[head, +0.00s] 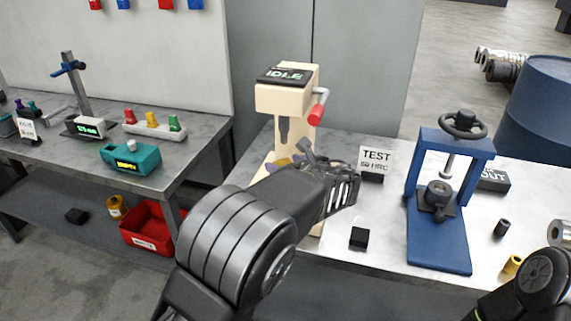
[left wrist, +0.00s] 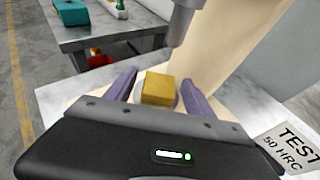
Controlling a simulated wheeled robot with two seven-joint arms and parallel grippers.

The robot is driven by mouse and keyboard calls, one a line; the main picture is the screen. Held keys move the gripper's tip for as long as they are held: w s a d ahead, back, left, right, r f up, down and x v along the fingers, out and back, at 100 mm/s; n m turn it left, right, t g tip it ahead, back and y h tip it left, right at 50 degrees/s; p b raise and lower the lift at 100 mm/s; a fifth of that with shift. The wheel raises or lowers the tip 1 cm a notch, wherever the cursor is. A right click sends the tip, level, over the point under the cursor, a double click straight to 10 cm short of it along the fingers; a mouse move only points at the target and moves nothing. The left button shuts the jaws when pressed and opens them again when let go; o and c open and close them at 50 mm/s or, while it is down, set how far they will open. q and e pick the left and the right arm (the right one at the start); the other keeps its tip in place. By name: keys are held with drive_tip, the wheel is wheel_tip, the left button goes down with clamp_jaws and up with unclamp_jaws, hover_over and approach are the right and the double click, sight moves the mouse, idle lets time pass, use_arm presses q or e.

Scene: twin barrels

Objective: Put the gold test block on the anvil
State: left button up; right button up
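The gold test block (left wrist: 158,90) sits on a round grey support under the tester's indenter (left wrist: 182,22); the support looks like the anvil (left wrist: 179,102), mostly hidden by the block and my gripper. My left gripper (left wrist: 159,79) is open, one purple finger on each side of the block, with a visible gap on both sides. In the head view the left gripper (head: 287,161) reaches to the cream tester (head: 283,98), whose display reads IDLE. There its wrist hides the block and anvil. Only my right arm shows at the lower right; its gripper is out of view.
A TEST 50 HRC sign (head: 376,158) stands right of the tester. A black cube (head: 359,237) lies near the bench's front edge. A blue press (head: 440,255), a dark cylinder (head: 502,228) and a brass cylinder (head: 512,265) are farther right. Another bench (head: 85,160) stands left.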

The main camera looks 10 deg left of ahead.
use_arm(q)
drive_tip(key=shift+r, duration=0.15)
drive_tip(key=shift+s+d, duration=0.1)
drive_tip(key=shift+d, duration=0.05)
drive_tip(key=v, duration=1.1)
drive_tip(key=shift+s+d+r, duration=0.2)
drive_tip(key=shift+s+d, duration=0.05)
idle(1.0)
